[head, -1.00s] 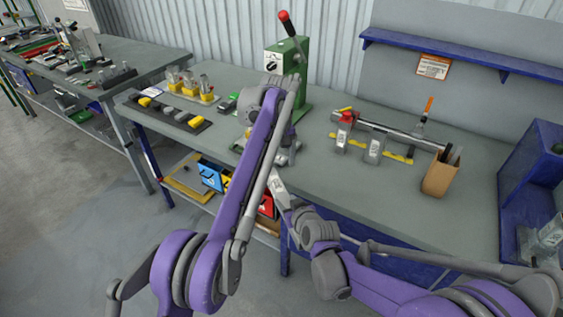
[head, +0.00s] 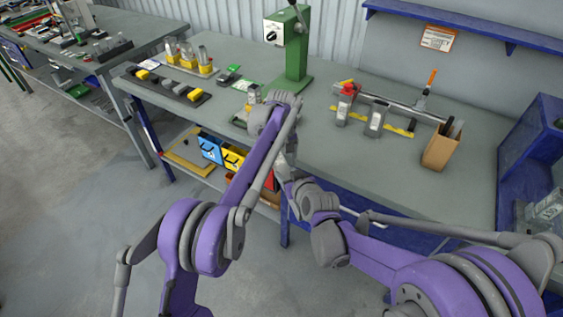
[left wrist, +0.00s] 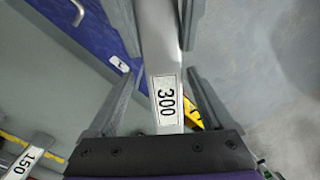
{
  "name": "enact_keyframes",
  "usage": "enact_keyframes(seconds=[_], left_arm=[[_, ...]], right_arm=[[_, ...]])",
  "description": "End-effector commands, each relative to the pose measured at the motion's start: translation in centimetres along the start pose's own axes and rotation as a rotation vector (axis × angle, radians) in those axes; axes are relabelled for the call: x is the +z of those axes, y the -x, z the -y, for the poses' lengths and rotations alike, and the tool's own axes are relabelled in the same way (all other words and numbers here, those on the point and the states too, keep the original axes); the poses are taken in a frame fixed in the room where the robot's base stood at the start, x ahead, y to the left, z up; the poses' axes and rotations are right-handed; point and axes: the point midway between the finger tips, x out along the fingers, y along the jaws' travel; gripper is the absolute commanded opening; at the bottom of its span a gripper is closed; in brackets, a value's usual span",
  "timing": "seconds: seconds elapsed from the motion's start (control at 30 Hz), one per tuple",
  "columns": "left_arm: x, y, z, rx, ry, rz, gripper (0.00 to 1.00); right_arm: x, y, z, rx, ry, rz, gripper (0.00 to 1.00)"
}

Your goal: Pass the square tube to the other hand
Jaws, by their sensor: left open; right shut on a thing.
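The square tube (left wrist: 165,60) is a grey metal bar with a white label reading 300. In the left wrist view it runs down between the two fingers of my left gripper (left wrist: 163,80), which is open with a finger on each side. My right gripper (left wrist: 160,30) is shut on the tube, its dark fingers at the top of that view. In the head view both grippers meet in front of the table's front edge. The left arm there hides most of the tube and the left fingers.
The worktable (head: 330,180) carries two shorter grey blocks at a yellow strip (head: 399,131), a cardboard box (head: 441,148), a green press (head: 297,55) and a dark tray (head: 168,88). A block labelled 150 (left wrist: 20,164) shows in the left wrist view. Coloured bins (head: 233,157) sit below.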

Motion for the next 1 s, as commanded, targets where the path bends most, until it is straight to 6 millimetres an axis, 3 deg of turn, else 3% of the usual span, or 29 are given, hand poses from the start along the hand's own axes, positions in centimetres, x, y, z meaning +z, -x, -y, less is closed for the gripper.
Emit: enact_keyframes(seconds=[0.37,0.83,1.0], left_arm=[[-0.01,-0.55,0.01,0.000,0.000,0.000,0.85],[0.03,-0.54,-0.16,0.003,-0.002,-0.001,0.00],[0.07,-0.55,-0.27,0.005,-0.003,-0.001,0.00]], right_arm=[[-0.06,0.01,-0.01,0.000,0.000,-0.001,0.00],[-0.03,0.01,0.16,-0.003,0.001,0.000,0.00],[-0.02,0.01,0.27,-0.005,0.001,0.001,0.00]])
